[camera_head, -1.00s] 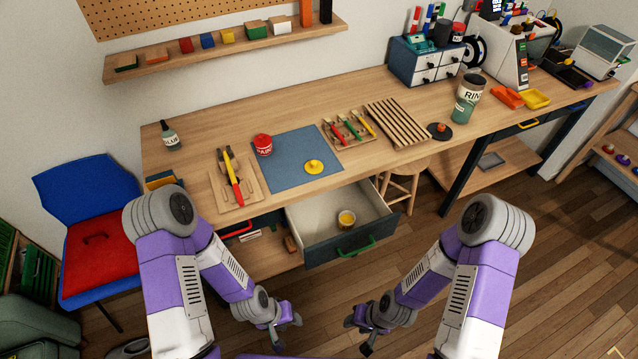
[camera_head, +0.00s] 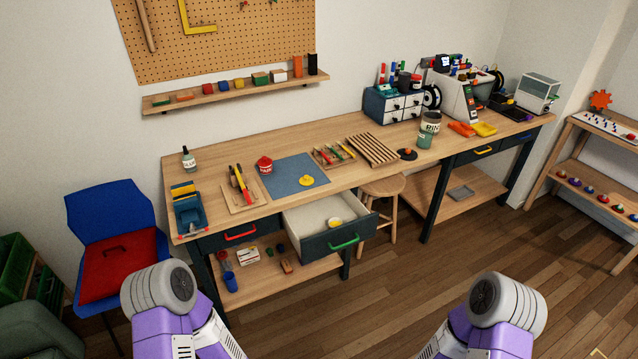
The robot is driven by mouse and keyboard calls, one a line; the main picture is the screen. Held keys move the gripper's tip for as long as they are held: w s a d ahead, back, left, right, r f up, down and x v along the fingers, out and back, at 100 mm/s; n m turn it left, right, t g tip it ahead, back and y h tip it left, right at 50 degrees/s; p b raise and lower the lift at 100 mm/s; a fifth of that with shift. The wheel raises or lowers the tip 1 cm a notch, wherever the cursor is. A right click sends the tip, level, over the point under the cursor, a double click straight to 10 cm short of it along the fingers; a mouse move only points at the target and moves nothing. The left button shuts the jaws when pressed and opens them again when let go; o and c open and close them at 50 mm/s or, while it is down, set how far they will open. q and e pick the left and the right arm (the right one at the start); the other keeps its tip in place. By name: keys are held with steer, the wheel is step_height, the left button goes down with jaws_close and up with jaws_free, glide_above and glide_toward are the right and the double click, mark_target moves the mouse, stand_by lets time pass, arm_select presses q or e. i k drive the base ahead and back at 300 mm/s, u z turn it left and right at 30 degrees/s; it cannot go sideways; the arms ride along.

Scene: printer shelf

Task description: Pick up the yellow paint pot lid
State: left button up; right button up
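The yellow paint pot lid (camera_head: 306,181) lies flat on the blue-grey mat (camera_head: 285,183) on the workbench, with a small knob on top. A red paint pot (camera_head: 265,165) stands at the mat's left edge with its red lid on. An open drawer (camera_head: 303,221) below the bench holds a pot with yellow contents (camera_head: 334,223). Both of my arms show only as upper links at the bottom of the head view. My grippers are out of frame, so their state is hidden.
A board with tools (camera_head: 241,191) lies left of the mat, and a rack of tools (camera_head: 333,154) and a slatted wooden rack (camera_head: 372,149) lie to its right. The drawer juts out in front of the bench beside a round stool (camera_head: 382,188). The floor in front is clear.

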mark_target(305, 181)
steer(key=z, duration=0.7)
steer(key=i, duration=1.45)
steer(key=u, duration=0.45)
